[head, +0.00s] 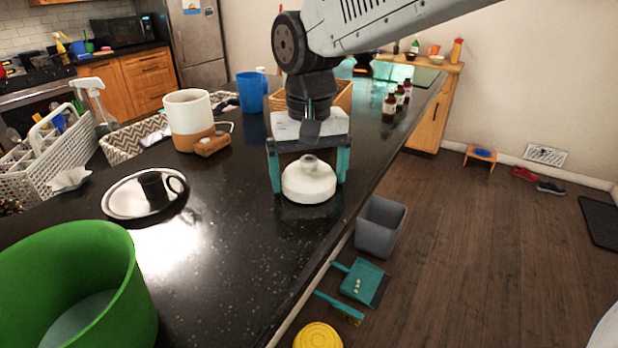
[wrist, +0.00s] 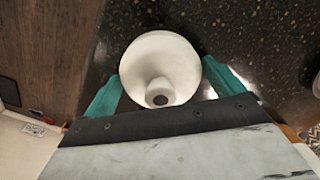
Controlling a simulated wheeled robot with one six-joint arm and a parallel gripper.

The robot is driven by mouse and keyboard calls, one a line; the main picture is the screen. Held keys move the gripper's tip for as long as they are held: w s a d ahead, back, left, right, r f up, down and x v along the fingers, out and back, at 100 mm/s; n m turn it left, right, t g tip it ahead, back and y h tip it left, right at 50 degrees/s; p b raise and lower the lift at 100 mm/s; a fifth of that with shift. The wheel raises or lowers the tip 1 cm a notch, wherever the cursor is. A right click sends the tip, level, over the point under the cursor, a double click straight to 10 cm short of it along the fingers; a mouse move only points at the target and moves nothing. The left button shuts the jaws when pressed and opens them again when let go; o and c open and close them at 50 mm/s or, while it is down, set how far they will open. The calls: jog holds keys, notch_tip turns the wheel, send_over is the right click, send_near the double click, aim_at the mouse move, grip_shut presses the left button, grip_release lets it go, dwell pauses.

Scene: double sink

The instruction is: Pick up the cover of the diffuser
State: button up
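A white, rounded piece with a narrow neck (head: 309,184), which looks like the diffuser cover, sits upright on the dark counter. In the wrist view this white piece (wrist: 160,65) shows a dark hole in its neck. My gripper (head: 308,182) points down over it, with one teal finger on each side. In the wrist view my gripper (wrist: 162,75) is open around it, the fingertips close to its sides. Narrow gaps show between fingers and piece in the head view. I cannot tell whether a diffuser base is under it.
A green container (head: 118,290) is in front. Small bottles (head: 390,107) stand behind. The counter's right edge is close.

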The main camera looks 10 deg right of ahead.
aim_at(309, 159)
jog(key=c, duration=0.6)
jog(key=shift+o, duration=0.2)
jog(key=shift+r, duration=0.45)
notch_tip(309, 159, up, 3)
jog(key=shift+s+f, duration=0.1)
jog(key=shift+s, duration=0.05)
jog(key=s+d+r, duration=0.1)
jog(key=s, duration=1.4)
jog(key=shift+s+d+r, duration=0.15)
jog(key=shift+s+r, duration=0.05)
jog(key=shift+s, duration=0.1)
